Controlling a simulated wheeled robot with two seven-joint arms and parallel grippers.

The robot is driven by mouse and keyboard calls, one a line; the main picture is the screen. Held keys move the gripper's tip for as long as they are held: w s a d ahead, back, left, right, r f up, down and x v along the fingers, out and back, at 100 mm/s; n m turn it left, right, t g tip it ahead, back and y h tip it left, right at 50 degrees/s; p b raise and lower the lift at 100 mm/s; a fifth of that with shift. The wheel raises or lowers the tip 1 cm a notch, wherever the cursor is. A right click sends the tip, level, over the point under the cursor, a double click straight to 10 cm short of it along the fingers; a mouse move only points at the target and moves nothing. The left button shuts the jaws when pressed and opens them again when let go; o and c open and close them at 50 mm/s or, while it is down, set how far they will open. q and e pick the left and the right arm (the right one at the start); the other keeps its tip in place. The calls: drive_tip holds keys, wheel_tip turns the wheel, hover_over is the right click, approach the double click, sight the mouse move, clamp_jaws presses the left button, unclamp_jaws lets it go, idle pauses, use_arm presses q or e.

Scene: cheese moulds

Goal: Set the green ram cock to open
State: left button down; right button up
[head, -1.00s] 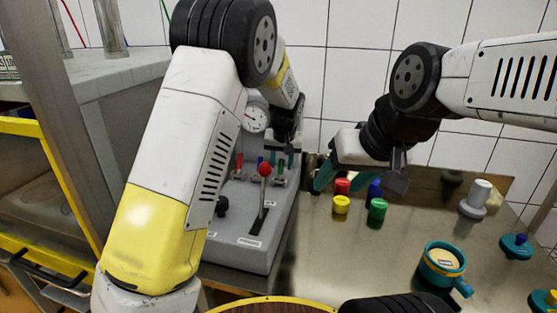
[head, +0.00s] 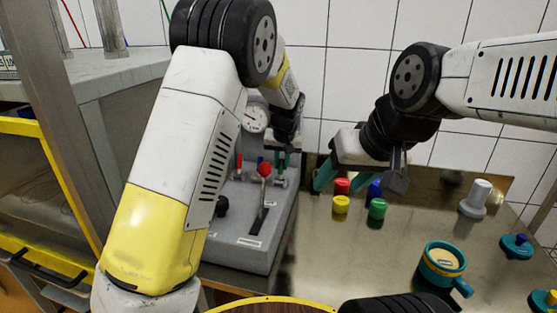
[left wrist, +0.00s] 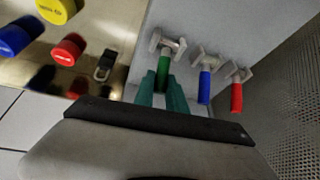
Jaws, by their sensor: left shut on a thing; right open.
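The green ram cock (left wrist: 163,72) has a green handle on a grey metal valve body, in the left wrist view. My left gripper (left wrist: 165,88) is shut on that handle, with its teal fingers at either side. The handle points roughly the same way as the blue cock (left wrist: 205,86) and red cock (left wrist: 236,97) beside it. In the head view my left gripper (head: 285,159) is at the back right of the grey console (head: 243,258), partly hiding the green cock. My right gripper (head: 358,178) is open and empty above the steel table.
A lever with a red knob (head: 264,169) and a gauge (head: 254,118) are on the console. Red (head: 342,186), yellow (head: 341,205), blue (head: 374,190) and green (head: 377,209) pieces stand below my right gripper.

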idle(0.8)
use_arm(q)
drive_tip(key=s+t, duration=0.2)
drive_tip(key=shift+a+r+t+h, duration=0.15)
drive_tip(key=shift+a+t+h, duration=0.05)
drive_tip(key=shift+t+h, duration=0.2)
drive_tip(key=shift+s+a+t, duration=0.15)
drive_tip(key=shift+s+t, duration=0.05)
drive_tip(key=shift+t, duration=0.4)
drive_tip(key=c, duration=1.4)
unclamp_jaws()
drive_tip(key=shift+r, duration=0.1)
drive_tip(key=shift+o, duration=0.2)
drive_tip(key=v, duration=0.7)
drive_tip(key=shift+s+r, duration=0.2)
drive_tip(key=shift+r, duration=0.1)
drive_tip(key=shift+a, duration=0.15)
